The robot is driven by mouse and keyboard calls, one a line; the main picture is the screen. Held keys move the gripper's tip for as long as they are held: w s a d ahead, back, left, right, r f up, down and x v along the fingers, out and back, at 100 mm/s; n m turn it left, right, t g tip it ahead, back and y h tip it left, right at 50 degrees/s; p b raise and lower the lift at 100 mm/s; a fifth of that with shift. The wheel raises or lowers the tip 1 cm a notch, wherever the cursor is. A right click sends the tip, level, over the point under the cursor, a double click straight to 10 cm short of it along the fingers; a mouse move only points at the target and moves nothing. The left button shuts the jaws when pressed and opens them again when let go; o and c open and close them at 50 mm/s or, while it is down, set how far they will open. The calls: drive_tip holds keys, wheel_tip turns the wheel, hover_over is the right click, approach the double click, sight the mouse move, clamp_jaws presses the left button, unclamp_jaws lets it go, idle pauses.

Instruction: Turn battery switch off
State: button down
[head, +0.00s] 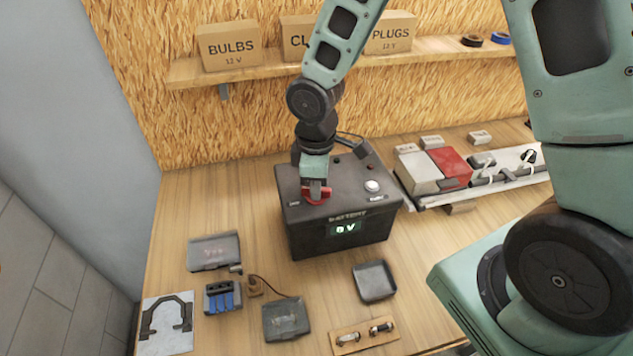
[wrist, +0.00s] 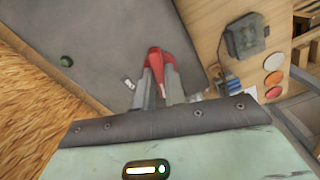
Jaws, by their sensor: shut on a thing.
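The battery (head: 340,240) is a black box on the wooden bench, with a front display that reads what looks like "0 V". The red battery switch (head: 318,197) is on its top, near the left side. My gripper (head: 316,190) comes down on the switch from above. In the wrist view the red switch handle (wrist: 156,60) sits between the two grey fingers of my gripper (wrist: 158,85), which are shut on it. The fingers hide part of the handle. A white button (head: 372,186) is on the right of the battery top.
Boxes marked BULBS (head: 229,46) and PLUGS (head: 391,33) stand on the back shelf (head: 270,68). A red and white light unit (head: 450,165) lies right of the battery. Small trays (head: 374,281), blue fuses (head: 222,298) and a bracket card (head: 167,322) lie in front.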

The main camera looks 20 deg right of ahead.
drive_tip(key=shift+n, duration=0.7)
drive_tip(key=shift+p, duration=0.35)
drive_tip(key=shift+n+p, duration=0.6)
drive_tip(key=shift+n, duration=0.9)
drive_tip(key=c, duration=1.4)
unclamp_jaws()
drive_tip(key=shift+o, duration=0.2)
wheel_tip(320, 180, up, 6)
drive_tip(key=p, duration=0.5)
drive_tip(key=shift+p, duration=0.35)
